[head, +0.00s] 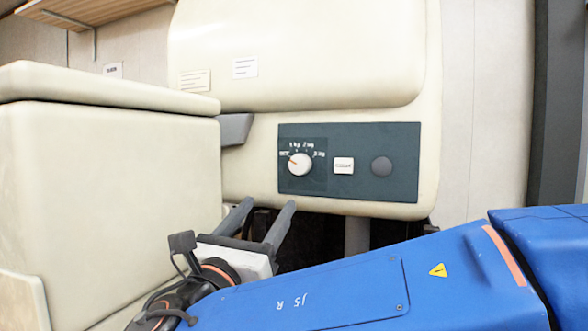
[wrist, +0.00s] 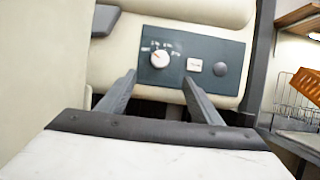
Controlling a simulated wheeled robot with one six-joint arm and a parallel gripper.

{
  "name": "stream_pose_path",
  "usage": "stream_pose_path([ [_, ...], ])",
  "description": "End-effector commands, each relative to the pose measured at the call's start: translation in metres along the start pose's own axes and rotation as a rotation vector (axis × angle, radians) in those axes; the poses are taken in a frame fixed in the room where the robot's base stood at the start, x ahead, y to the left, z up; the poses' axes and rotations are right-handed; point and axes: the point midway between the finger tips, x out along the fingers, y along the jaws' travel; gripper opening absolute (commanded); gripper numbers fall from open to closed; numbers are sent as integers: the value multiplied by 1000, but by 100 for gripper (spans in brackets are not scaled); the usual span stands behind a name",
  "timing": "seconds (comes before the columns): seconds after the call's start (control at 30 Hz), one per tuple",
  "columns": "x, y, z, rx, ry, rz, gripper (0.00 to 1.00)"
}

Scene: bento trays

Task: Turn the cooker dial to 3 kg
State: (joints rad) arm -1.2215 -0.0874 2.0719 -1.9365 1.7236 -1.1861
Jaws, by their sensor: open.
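The cooker dial (head: 300,164) is a round white knob on a dark panel (head: 350,186) set in the cream cooker front. Small white labels arc over it; the rightmost seems to read 3 kg. A small orange mark on the knob points up-left, towards the leftmost label. The dial also shows in the wrist view (wrist: 160,59), above and between my fingertips. My gripper (head: 267,205) is open and empty, below the dial and apart from it. In the wrist view my gripper (wrist: 159,77) has its two grey fingers spread wide.
Right of the dial are a white rectangular button (head: 343,165) and a dark round knob (head: 381,165). A cream box-like unit (head: 110,190) stands close on the left. A wire rack (wrist: 292,92) and an orange item (wrist: 307,85) lie at the wrist view's right.

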Motion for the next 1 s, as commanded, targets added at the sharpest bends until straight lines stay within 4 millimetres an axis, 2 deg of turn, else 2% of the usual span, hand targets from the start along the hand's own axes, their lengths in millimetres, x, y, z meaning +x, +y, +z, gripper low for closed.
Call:
stream_pose_path([
  [1.0,147,-2,-1,1,2,-4,59],
])
